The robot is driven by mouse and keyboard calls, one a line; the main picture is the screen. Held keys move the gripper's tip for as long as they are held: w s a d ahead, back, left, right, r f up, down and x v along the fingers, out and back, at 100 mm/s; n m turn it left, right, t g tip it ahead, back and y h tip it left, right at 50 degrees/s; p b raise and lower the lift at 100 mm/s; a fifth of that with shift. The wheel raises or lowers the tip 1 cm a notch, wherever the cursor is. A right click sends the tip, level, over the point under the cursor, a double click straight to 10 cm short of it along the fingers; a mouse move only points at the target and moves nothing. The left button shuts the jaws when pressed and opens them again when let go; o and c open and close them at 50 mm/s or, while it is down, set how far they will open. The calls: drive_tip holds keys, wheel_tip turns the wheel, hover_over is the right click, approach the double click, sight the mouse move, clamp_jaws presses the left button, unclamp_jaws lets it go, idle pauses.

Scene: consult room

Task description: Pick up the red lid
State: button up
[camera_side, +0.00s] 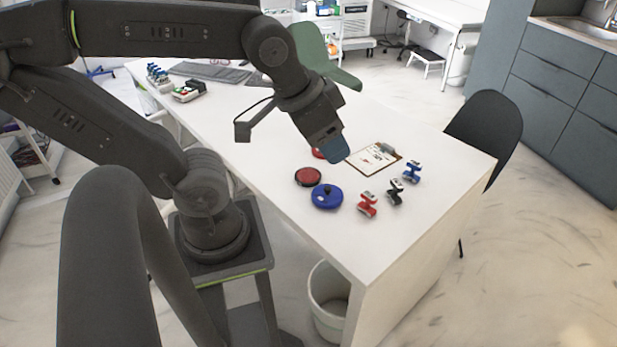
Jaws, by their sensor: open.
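My gripper (335,150) points down over the white table (262,140), with its blue-grey fingers low over the tabletop. A red thing (318,154) shows just at the left edge of the fingers. It is mostly hidden behind them, and I cannot tell its full shape or whether the fingers touch it. I cannot tell for sure which of the two red pieces is the lid. I see nothing held in my gripper.
A blue round lid with a black knob (327,196) lies near the red piece. Small red (368,204), black (395,192) and blue (412,172) clamp-like objects stand to the right. A clipboard (374,158) lies behind them. A black chair (487,130) stands at the right edge.

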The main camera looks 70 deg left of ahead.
drive_tip(key=o, duration=0.9)
drive_tip(key=w+a+f+n+g+y, duration=0.1)
drive_tip(key=w+a+f+n+g, duration=0.1)
drive_tip(key=w+a+n, duration=0.55)
drive_tip(key=w+a+f+n+g, duration=0.2)
drive_tip(key=w+a+n, duration=0.1)
drive_tip(key=w+a, duration=0.8)
drive_tip(key=s+a+f+n+g+h, duration=0.1)
drive_tip(key=a+f+n, duration=0.3)
drive_tip(key=a+f, duration=0.55)
drive_tip(key=s+a+f+n+g, duration=0.1)
drive_tip(key=a+f+n, duration=0.35)
drive_tip(key=a, duration=0.85)
drive_tip(key=shift+m, duration=0.5)
wheel_tip(320, 180, down, 9)
drive_tip(key=shift+r, duration=0.1)
drive_tip(key=shift+w+a+f, duration=0.1)
drive_tip(key=shift+a+f, duration=0.05)
drive_tip(key=shift+f, duration=1.45)
drive_tip(key=shift+a+f, duration=0.15)
drive_tip(key=shift+f, duration=1.4)
